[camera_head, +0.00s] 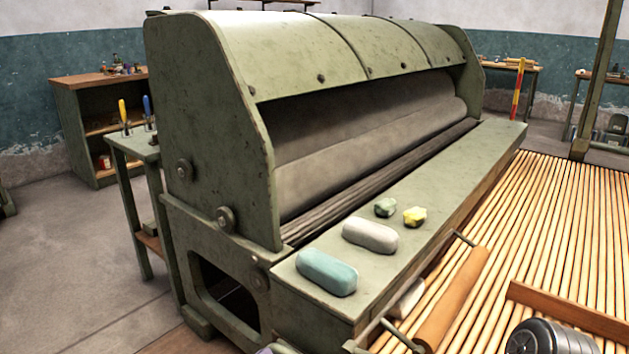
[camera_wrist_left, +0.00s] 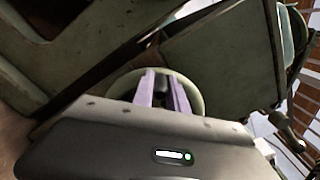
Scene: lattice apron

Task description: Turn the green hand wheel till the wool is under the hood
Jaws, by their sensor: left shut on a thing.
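The machine's green hood (camera_head: 310,50) curves over a wide grey roller (camera_head: 370,150). On the flat green ledge in front lie a teal lump (camera_head: 327,273), a white lump (camera_head: 370,235), a small green lump (camera_head: 385,207) and a small yellow lump (camera_head: 415,216). I cannot tell which is the wool. In the left wrist view the pale green hand wheel (camera_wrist_left: 197,92) shows behind my left gripper (camera_wrist_left: 164,84). Its purple fingers are shut on a dark part in the middle of the wheel. In the head view only a sliver of this gripper (camera_head: 272,349) shows at the bottom edge.
A slatted wooden apron (camera_head: 560,215) spreads along the right. A wooden roller (camera_head: 455,300) and a wooden bar (camera_head: 570,312) lie across it. A pale lump (camera_head: 408,298) is partly hidden beside the roller. A small tool stand (camera_head: 135,147) is left of the machine, with open floor nearby.

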